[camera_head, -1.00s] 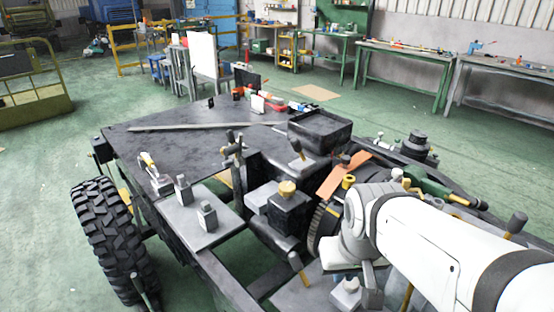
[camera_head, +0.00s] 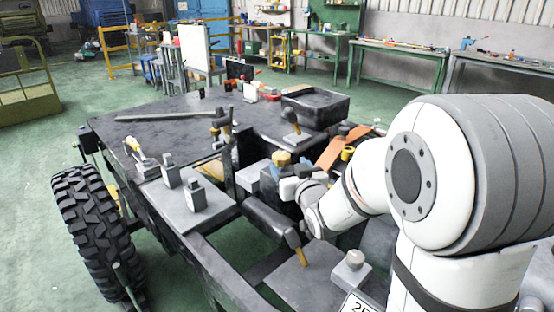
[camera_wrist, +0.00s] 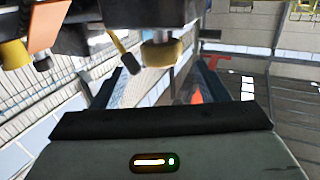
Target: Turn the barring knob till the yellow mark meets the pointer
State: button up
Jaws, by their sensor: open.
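A round yellow-brown knob-like cap (camera_head: 281,158) stands on a dark block on the chassis frame. It also shows in the wrist view (camera_wrist: 161,53), beyond and between my fingers. I cannot tell for sure that it is the barring knob. No yellow mark or pointer can be made out. My gripper (camera_head: 288,178) is beside the block, close to the cap, and its fingertips are partly hidden in the head view. In the wrist view my gripper (camera_wrist: 158,82) has its two dark fingers wide apart, with nothing held between them.
An orange plate (camera_head: 332,152) and a yellow cup-shaped part (camera_head: 347,153) are right of the cap. A black tray (camera_head: 316,106) is behind. Grey blocks (camera_head: 195,198) stand on a left plate.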

aim_at(279, 152)
jog(key=shift+w+a, duration=0.25)
jog(key=shift+w, duration=0.25)
jog(key=x, duration=0.7)
jog(key=shift+r, duration=0.15)
jog(key=c, duration=1)
jog(key=shift+n+y, duration=0.5)
jog(key=shift+y, duration=0.3)
